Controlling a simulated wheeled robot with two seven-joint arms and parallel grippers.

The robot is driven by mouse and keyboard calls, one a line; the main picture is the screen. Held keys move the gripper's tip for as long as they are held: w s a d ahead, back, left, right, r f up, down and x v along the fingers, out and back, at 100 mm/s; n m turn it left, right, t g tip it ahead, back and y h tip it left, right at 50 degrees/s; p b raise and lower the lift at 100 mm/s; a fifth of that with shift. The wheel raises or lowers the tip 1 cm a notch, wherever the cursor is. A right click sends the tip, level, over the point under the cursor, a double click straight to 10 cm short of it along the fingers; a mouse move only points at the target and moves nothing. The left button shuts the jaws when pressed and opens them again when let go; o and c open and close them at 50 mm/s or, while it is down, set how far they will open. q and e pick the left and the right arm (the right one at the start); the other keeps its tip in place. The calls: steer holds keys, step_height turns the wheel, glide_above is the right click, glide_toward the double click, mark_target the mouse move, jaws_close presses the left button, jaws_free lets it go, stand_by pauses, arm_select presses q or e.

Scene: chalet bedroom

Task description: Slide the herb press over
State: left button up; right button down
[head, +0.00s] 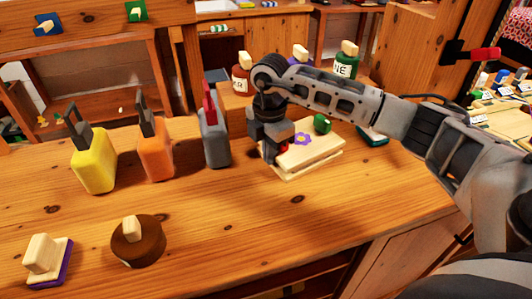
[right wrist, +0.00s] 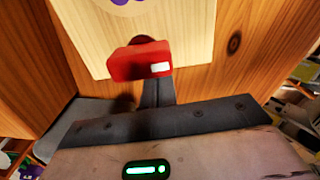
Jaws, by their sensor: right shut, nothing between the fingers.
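The herb press (head: 318,158) is a pale wooden block of stacked boards with a purple flower on top, lying on the wooden counter right of centre in the head view. It also shows at the top of the right wrist view (right wrist: 190,30), with part of the purple flower. My right gripper (head: 275,157) is shut and empty, pointing down at the press's left end. Its red fingertips (right wrist: 143,60) overlap the press's edge in the right wrist view; I cannot tell whether they touch it. My left gripper is not in view.
Yellow (head: 93,160), orange (head: 155,150) and grey (head: 215,138) containers stand left of the press. A round brown block (head: 138,242) and a small stamp-like block (head: 45,262) lie front left. Bottles stand behind. The counter in front of the press is clear to its edge.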

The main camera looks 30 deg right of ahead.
steer(key=shift+d, duration=0.9)
